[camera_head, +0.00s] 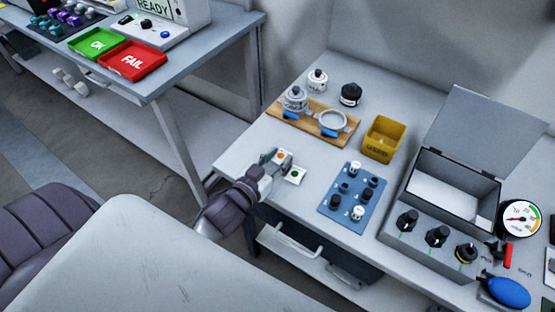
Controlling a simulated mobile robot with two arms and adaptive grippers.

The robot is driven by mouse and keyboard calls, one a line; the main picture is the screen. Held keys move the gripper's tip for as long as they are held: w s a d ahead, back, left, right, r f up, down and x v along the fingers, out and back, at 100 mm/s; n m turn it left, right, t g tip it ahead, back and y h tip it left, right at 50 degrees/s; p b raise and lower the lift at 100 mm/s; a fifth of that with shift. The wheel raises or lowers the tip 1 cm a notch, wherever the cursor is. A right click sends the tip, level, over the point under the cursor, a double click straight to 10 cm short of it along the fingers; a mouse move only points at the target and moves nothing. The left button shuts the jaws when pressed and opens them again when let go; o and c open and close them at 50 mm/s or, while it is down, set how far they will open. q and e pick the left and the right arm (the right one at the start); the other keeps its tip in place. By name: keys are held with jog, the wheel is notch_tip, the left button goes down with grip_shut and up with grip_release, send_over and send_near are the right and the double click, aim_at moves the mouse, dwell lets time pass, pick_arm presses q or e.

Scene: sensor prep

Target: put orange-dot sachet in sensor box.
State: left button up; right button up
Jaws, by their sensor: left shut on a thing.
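The white orange-dot sachet (284,155) is at the tips of my left gripper (273,160), near the left edge of the right-hand table. The gripper is shut on the sachet and hides part of it. I cannot tell whether the sachet touches the table. A white green-dot sachet (296,176) lies just beside the gripper. A grey box (460,201) with its lid raised stands at the right, with a pale interior. A small open yellow bin (383,138) stands behind the blue mat; its lettering is too small to read. My right gripper is not in view.
A blue mat (348,217) with several small black and white parts lies right of the gripper. Behind is a wooden board (310,124) with metal fixtures. A round gauge (520,219) and blue bulb (508,292) are far right. Green (96,44) and red (132,61) trays sit on another table.

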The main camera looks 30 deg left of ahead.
pick_arm(q)
jog(key=shift+f, duration=0.25)
jog(key=shift+f, duration=0.15)
jog(key=o, duration=0.5)
jog(key=shift+o, duration=0.2)
